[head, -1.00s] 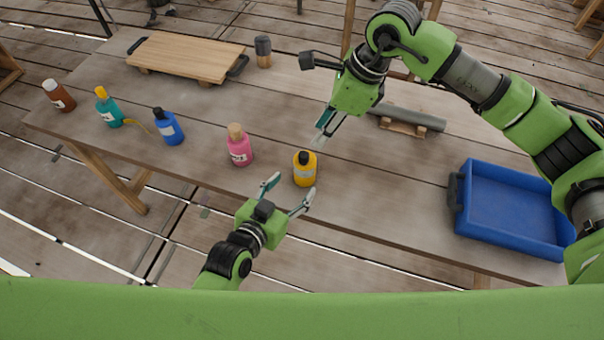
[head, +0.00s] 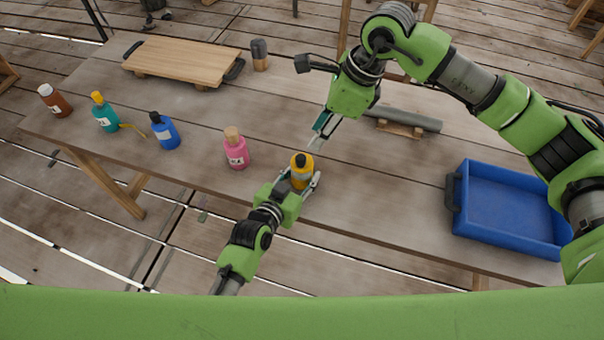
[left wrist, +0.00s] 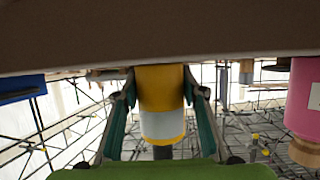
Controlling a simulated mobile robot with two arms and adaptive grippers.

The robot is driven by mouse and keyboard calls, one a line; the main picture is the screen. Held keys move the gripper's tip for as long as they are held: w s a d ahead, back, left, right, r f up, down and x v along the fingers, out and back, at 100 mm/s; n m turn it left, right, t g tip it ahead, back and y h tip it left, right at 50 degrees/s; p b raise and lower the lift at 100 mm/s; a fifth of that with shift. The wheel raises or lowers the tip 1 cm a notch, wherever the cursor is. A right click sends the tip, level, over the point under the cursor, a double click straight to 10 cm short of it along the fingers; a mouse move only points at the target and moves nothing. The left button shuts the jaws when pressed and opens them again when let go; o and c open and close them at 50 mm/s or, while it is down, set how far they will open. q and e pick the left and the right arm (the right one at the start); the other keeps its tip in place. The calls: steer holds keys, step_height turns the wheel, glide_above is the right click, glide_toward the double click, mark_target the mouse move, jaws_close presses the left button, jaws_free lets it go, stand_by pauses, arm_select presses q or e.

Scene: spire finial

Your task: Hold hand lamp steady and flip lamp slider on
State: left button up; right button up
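A yellow cylinder with a black top and a grey band (head: 301,170) stands upright near the front edge of the table. I cannot tell whether it is the hand lamp, and I make out no slider. My left gripper (head: 301,184) is open around it, one finger on each side. The left wrist view shows the yellow cylinder (left wrist: 161,100) between the two teal fingers (left wrist: 160,112); contact is not clear. My right gripper (head: 315,142) points down, open and empty, above and just behind the yellow cylinder.
A pink bottle (head: 236,152) stands left of the yellow cylinder, with blue (head: 165,133), teal (head: 105,116) and brown (head: 56,102) bottles further left. Behind are a wooden board (head: 180,60), a grey-brown cylinder (head: 259,56) and a grey tube (head: 415,119). A blue tray (head: 505,205) lies right.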

steer(key=c, duration=0.4)
steer(key=shift+s+a+f, duration=0.15)
steer(key=shift+a, duration=0.1)
jaws_close()
steer(key=s+a+m+g+y, duration=0.2)
steer(key=s+a+m+y, duration=0.4)
steer(key=s+a+y, duration=0.65)
steer(key=s+d+f+m+t+h, duration=0.1)
steer(key=d+f+m+t+h, duration=0.1)
steer(key=d+f+m+t, duration=0.3)
steer(key=s+d+f+m+t+h, duration=0.1)
steer(key=d+f+m+t+h, duration=0.1)
steer(key=d+f+m+t, duration=0.4)
steer(key=d+m+t, duration=0.3)
steer(key=d+m, duration=0.3)
steer(key=m, duration=0.2)
steer(key=shift+d+t, duration=0.15)
steer(key=shift+t, duration=0.15)
